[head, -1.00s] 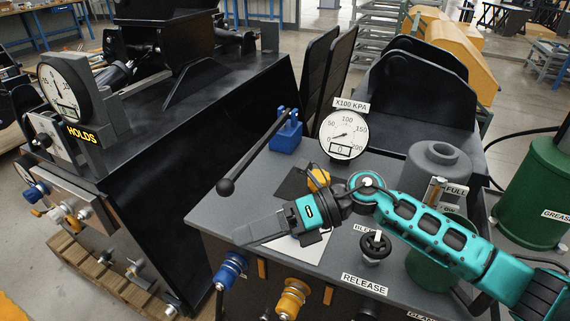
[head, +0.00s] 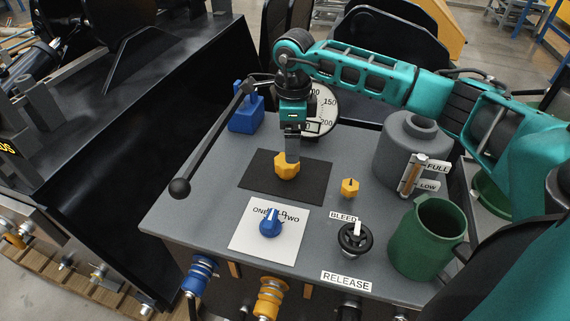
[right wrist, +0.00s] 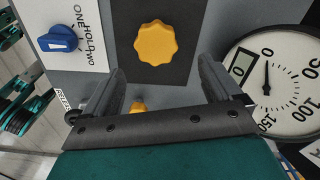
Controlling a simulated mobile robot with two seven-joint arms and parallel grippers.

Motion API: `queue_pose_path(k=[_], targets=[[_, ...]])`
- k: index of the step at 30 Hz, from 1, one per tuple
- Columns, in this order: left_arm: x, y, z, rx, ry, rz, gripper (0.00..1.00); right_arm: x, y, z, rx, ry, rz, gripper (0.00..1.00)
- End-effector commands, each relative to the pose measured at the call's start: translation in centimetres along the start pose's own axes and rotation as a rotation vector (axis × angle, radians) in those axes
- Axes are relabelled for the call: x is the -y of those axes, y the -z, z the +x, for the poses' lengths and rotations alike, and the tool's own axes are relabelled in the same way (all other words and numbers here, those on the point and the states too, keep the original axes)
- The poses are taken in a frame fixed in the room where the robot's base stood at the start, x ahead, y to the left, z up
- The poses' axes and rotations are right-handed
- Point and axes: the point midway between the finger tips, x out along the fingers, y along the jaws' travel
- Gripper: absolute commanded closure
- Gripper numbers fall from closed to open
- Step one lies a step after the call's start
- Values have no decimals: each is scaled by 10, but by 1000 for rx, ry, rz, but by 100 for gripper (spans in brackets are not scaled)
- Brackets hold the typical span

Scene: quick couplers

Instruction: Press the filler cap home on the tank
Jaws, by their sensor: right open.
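The lobed yellow filler cap (head: 287,167) lies on a dark mat (head: 257,187) on the grey bench top. In the right wrist view the cap (right wrist: 157,42) shows beyond my fingertips, not between them. My right gripper (head: 292,153) points down over the cap, open and empty; the head view does not show the exact gap. The grey round tank (head: 402,160) stands to the right with a raised ring on its top. Its FULL and LOW sight gauge (head: 411,175) faces forward. My left gripper is not in view.
A smaller yellow knob (head: 350,187) stands right of the mat. A long black lever (head: 212,140) and a pressure gauge (head: 324,108) flank my gripper.

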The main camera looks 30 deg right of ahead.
Motion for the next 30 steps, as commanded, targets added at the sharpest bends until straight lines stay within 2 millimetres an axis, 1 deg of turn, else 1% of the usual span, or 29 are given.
queue_pose_path(k=[1, 3, 11, 16, 18, 20, 22, 27, 30], targets=[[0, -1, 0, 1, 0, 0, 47, 0, 0, 9, 0, -3, 1, 8], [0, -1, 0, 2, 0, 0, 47, -1, -1, 18, 1, -3, 0, 8], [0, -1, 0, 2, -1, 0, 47, -2, -3, 33, 1, -3, 0, 8], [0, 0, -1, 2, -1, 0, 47, -5, -11, 57, 1, -4, -1, 8], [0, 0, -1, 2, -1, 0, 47, -5, -11, 68, 1, -4, 0, 8], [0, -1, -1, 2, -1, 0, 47, -5, -11, 74, 2, -3, 0, 8], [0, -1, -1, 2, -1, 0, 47, -4, -11, 77, 3, -1, -1, 8], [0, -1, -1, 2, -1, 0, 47, -4, -11, 77, 3, 0, -1, 8], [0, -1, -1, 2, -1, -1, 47, -4, -11, 77, 3, -1, -1, 18]])
